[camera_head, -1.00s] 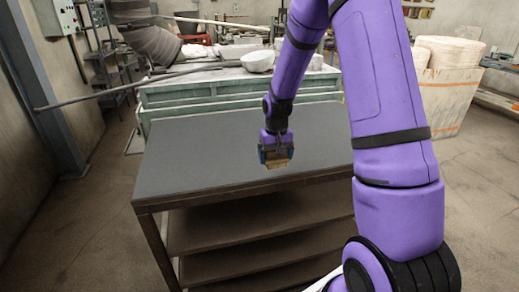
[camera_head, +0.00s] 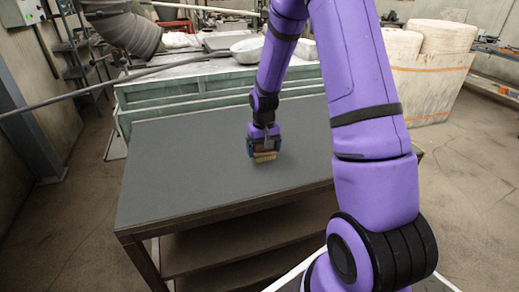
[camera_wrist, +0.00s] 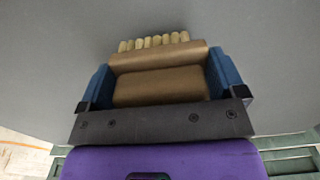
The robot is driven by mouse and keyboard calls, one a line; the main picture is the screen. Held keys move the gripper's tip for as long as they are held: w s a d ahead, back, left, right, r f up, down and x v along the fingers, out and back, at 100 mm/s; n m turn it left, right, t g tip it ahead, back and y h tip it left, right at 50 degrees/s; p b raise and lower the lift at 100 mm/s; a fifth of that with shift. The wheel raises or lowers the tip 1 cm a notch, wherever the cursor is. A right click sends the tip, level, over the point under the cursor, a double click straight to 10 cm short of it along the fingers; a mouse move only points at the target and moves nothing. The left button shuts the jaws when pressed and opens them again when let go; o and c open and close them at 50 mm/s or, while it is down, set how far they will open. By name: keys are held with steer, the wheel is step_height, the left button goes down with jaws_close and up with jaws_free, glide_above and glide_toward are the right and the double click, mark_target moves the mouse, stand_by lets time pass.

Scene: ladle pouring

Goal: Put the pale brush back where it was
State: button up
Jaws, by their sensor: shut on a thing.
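The pale brush (camera_head: 265,157) has a brown body and a row of pale bristle tufts. I cannot tell whether the bristles touch the table top.
The table top around the gripper is bare. Behind it stands a green crate (camera_head: 150,103) with a white bowl (camera_head: 247,48) on top. A large pale container (camera_head: 425,80) stands at the right. Shelves lie below the table top.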

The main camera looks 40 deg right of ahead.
steer(key=shift+f, duration=0.8)
steer(key=shift+f, duration=0.15)
steer(key=o, duration=0.8)
steer(key=shift+c, duration=0.2)
